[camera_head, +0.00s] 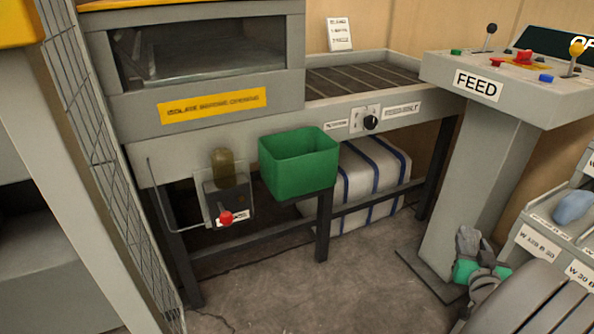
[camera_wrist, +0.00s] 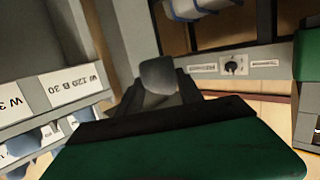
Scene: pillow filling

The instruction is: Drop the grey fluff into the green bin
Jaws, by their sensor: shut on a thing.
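The green bin (camera_head: 290,185) hangs on the front of the machine frame, left of the belt control knob. Its inside looks empty from here, though its floor is only partly visible. My gripper (camera_head: 468,256) is low at the right, in front of the grey pedestal and well right of the bin. It is shut on the grey fluff (camera_head: 467,240), a small rounded grey piece. The wrist view shows the grey fluff (camera_wrist: 158,75) beyond the dark gripper body. A green edge, apparently the bin (camera_wrist: 309,55), shows at that view's right border.
The FEED pedestal (camera_head: 478,150) with levers stands right of the machine. A labelled rack (camera_head: 545,245) with a blue piece (camera_head: 573,207) is at the right edge. A red-knobbed box (camera_head: 228,200) is left of the bin. A striped bale (camera_head: 365,180) lies under the belt. Floor in front is clear.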

